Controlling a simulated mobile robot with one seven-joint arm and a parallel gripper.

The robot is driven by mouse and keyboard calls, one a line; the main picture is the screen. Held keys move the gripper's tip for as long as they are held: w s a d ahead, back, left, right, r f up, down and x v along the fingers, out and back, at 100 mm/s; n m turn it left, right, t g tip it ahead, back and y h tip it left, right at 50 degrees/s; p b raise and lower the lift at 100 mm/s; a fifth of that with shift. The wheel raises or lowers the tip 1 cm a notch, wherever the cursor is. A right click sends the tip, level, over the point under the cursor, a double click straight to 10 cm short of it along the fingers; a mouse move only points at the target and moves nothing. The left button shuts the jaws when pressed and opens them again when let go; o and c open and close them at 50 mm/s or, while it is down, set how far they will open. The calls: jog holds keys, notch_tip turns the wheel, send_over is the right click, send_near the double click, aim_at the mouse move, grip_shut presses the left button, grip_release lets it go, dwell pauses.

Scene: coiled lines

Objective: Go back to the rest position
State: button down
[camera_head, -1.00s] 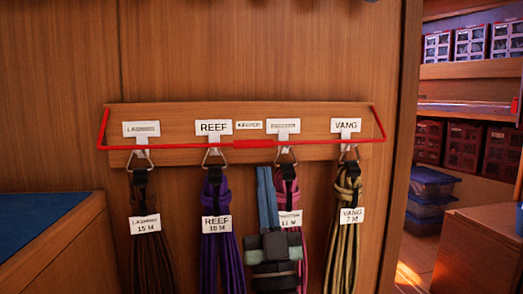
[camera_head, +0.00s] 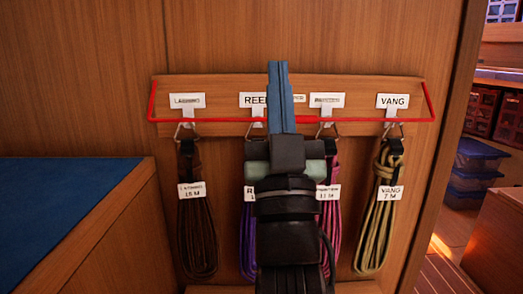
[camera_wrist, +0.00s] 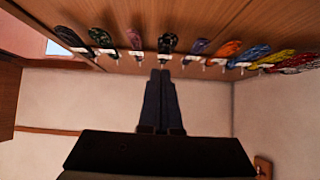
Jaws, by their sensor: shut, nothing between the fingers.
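My gripper (camera_head: 278,68) stands upright in front of the rack in the head view, its blue fingers shut together with nothing between them. It also shows in the wrist view (camera_wrist: 160,73), fingers together. The wooden rack board (camera_head: 225,86) with a red bar (camera_head: 350,119) across its front is behind it. Coiled lines hang from its hooks: a brown lashing coil (camera_head: 197,235), a purple reef coil (camera_head: 247,235) partly hidden by my arm, a pink 11 M coil (camera_head: 330,230) and a tan vang coil (camera_head: 376,225).
A blue-topped bench (camera_head: 60,205) is at the left. A wooden cabinet (camera_head: 498,240) and stacked blue bins (camera_head: 476,165) are at the right, past the wall edge. In the wrist view, several coloured coils (camera_wrist: 228,50) hang in a row along a wooden wall.

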jog(key=s+a+r+h+p, duration=0.1)
jog(key=s+r+p, duration=0.1)
jog(key=s+r, duration=0.45)
jog(key=s+a+r+p, duration=0.2)
jog(key=s+r+p, duration=0.1)
jog(key=s+r, duration=0.3)
notch_tip(320, 180, up, 37)
jog(key=s+p, duration=0.1)
jog(key=p, duration=3.6)
jog(key=shift+g, duration=0.4)
